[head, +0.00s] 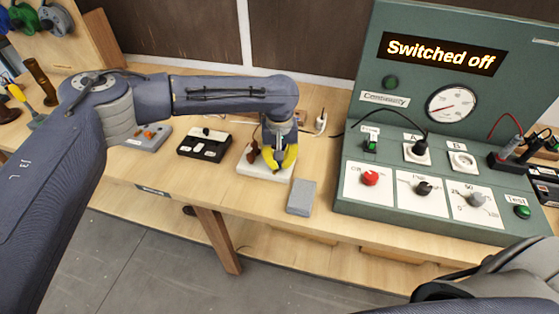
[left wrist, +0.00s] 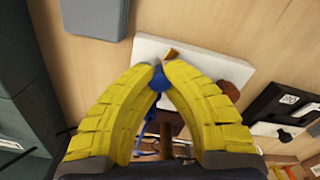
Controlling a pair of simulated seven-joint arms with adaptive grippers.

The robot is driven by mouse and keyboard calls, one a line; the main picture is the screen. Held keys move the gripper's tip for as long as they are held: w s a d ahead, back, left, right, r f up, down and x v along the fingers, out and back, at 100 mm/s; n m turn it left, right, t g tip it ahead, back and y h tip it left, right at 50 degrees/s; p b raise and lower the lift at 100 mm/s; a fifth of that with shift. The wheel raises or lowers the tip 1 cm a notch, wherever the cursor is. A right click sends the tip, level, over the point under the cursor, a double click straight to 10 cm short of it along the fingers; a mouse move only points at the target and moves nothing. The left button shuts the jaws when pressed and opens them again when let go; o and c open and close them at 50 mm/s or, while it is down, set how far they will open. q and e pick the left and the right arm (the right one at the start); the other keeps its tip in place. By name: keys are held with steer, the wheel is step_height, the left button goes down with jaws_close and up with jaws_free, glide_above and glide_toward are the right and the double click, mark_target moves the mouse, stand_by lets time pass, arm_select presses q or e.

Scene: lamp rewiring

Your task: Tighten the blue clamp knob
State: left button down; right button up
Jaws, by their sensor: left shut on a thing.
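The blue clamp knob (left wrist: 159,80) shows in the left wrist view between the yellow fingertips, above a white base plate. My left gripper (left wrist: 160,72) is shut on the knob, with a fingertip on either side of it. In the head view my left gripper (head: 276,164) points down over the white base plate (head: 262,172), and the knob is hidden there. A brown part (left wrist: 230,90) of the clamp fixture sits beside the right finger. Part of my right arm shows at the lower right of the head view, but its gripper is out of view.
A grey block (head: 301,197) lies right of the plate. A black tray (head: 205,145) and a grey box (head: 149,137) stand to the left. The green test panel (head: 400,150) reads "Switched off". Bare bench top lies along the front edge.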

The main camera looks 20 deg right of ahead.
arm_select(q)
steer(key=m, duration=1.1)
steer(key=shift+m, duration=0.3)
stand_by(0.5)
steer(key=c, duration=1.2)
jaws_free()
step_height(320, 180, up, 12)
